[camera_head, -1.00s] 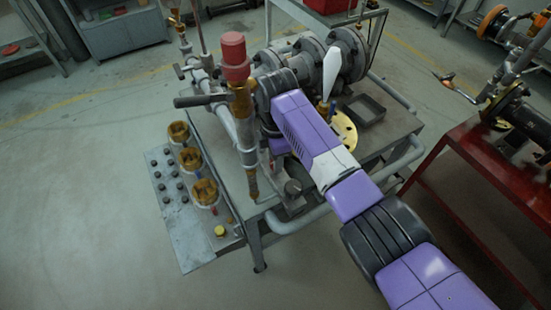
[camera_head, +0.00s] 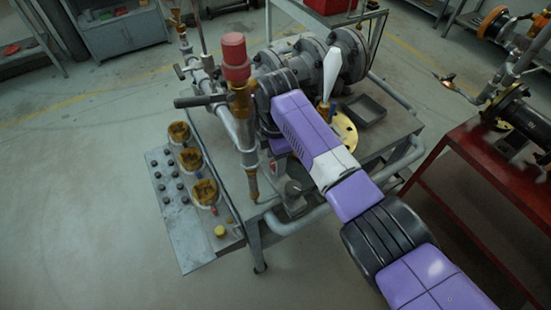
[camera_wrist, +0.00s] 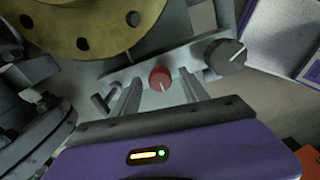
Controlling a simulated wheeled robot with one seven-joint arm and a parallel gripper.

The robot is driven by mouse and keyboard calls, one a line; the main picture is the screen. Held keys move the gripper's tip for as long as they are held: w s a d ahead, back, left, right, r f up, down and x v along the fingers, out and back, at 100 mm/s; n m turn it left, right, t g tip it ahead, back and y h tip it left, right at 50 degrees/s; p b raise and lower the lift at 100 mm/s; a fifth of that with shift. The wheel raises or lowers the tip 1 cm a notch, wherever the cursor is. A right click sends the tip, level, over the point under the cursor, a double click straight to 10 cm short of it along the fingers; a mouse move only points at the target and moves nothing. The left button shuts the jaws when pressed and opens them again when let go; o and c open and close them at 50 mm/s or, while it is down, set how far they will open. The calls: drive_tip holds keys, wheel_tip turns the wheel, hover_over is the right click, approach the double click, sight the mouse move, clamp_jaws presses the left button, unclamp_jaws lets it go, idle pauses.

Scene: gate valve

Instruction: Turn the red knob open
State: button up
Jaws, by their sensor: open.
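In the wrist view a small red knob (camera_wrist: 160,77) with a light pointer mark sits on a pale grey panel (camera_wrist: 124,72). My gripper (camera_wrist: 159,83) is open, with one finger on each side of the red knob in the picture. The fingers look apart from the knob, and I cannot tell how far their tips are from it in depth. In the head view my purple arm reaches over the grey cart, and it hides the red knob and my gripper.
A dark knob (camera_wrist: 224,56) is on the panel right of the red one. A yellow flange (camera_wrist: 90,25) lies just beyond the panel. In the head view, pipework with a red cap (camera_head: 234,55) stands left of my arm. A red table (camera_head: 470,165) is at right.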

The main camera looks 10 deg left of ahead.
drive_tip(key=shift+r+b, duration=0.35)
drive_tip(key=shift+r, duration=3.6)
